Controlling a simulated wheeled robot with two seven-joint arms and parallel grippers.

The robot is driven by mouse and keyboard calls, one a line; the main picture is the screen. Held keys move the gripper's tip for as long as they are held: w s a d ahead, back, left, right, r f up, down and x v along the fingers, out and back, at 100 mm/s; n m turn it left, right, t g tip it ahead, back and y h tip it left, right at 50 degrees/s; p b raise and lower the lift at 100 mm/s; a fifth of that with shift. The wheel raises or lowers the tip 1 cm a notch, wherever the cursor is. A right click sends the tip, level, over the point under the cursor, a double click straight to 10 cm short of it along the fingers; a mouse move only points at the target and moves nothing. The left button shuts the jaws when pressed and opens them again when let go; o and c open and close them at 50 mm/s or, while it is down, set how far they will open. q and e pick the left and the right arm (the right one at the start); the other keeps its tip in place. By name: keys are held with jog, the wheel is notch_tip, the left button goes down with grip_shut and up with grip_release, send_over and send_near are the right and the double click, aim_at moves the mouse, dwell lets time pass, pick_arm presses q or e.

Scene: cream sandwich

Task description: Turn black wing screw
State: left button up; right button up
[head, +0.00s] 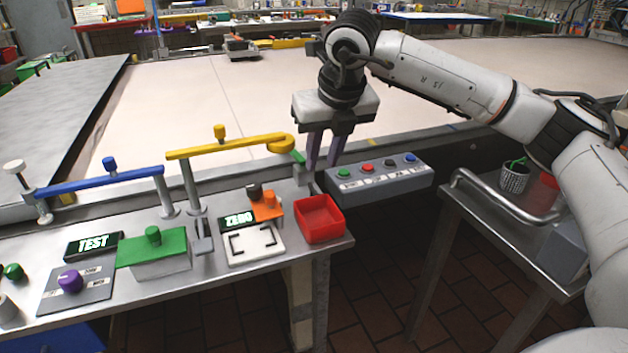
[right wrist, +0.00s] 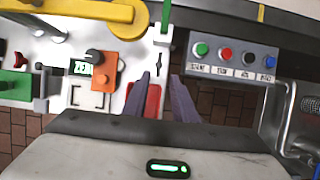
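A small black piece, which looks like the wing screw (right wrist: 159,63), sits on the pale metal surface near the table corner in the right wrist view. I cannot make it out clearly in the head view. In the right wrist view the black piece shows just beyond and between the fingertips (right wrist: 161,77). I cannot tell how high the fingertips are above it. My left gripper is not in view.
A grey button box (head: 378,178) lies to the right, a red tray (head: 319,232) in front. A white scale (head: 252,247) and an orange block (head: 266,207) stand to the left.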

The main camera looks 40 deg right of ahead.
aim_at(314, 188)
jog(key=x, duration=0.8)
jog(key=shift+w+f, duration=0.1)
jog(key=shift+f, duration=0.15)
grip_shut()
